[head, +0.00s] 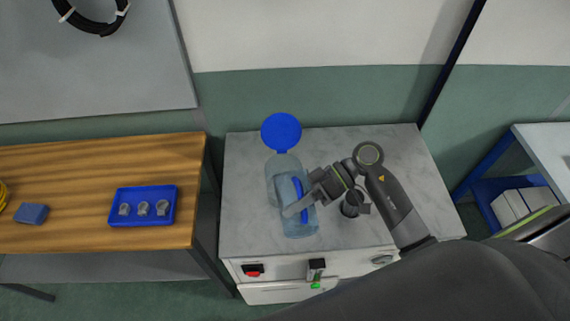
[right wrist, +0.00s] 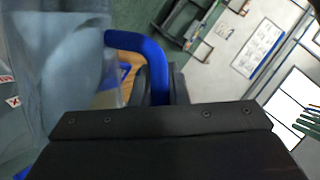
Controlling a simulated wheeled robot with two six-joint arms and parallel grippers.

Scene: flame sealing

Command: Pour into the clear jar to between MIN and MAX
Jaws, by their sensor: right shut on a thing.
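My right gripper (head: 306,197) is shut on the blue handle (head: 301,188) of a clear jug (head: 300,222) above or on the marble-topped cabinet. The handle also crosses the middle of the right wrist view (right wrist: 152,62). The jug looks pale blue inside; its liquid level cannot be read. Behind it, partly overlapped, is a clear jar (head: 280,166) with a round blue lid (head: 281,131) at its far side. Small red-and-white marks (right wrist: 12,101) show on clear material at the left of the right wrist view, too cut off to read fully. My left gripper is out of view.
The marble cabinet top (head: 385,230) has a small dark fixture (head: 352,204) right of the jug. Its front has a red switch (head: 253,270). A wooden table (head: 70,160) at left holds a blue tray (head: 143,190) with 3 grey parts and a blue block (head: 31,214).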

